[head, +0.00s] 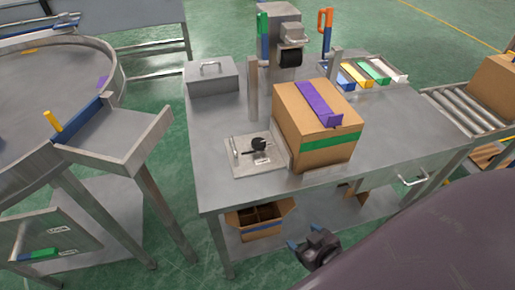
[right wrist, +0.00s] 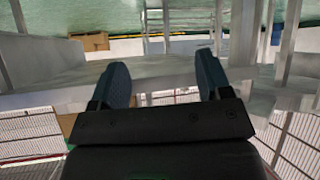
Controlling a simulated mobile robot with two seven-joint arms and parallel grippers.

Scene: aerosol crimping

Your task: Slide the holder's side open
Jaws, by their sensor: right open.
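A small metal plate fixture (head: 240,160) with a black round knob (head: 258,144) sits on the steel table, left of a closed cardboard box. It may be the holder, but I cannot tell for sure. The cardboard box (head: 315,155) has a green band and a purple strip on top, and stands against low metal edges. My right gripper (head: 306,240) is low in front of the table's front edge, well apart from the fixture and the box. Its two blue fingers also show in the right wrist view (right wrist: 163,78), spread apart with nothing between them. My left gripper is not in view.
A grey lidded box (head: 212,78) stands at the table's back left, and coloured bins (head: 358,76) at the back right. A machine (head: 287,30) stands behind. An open divided carton (head: 260,220) is on the lower shelf. The table's front left is clear.

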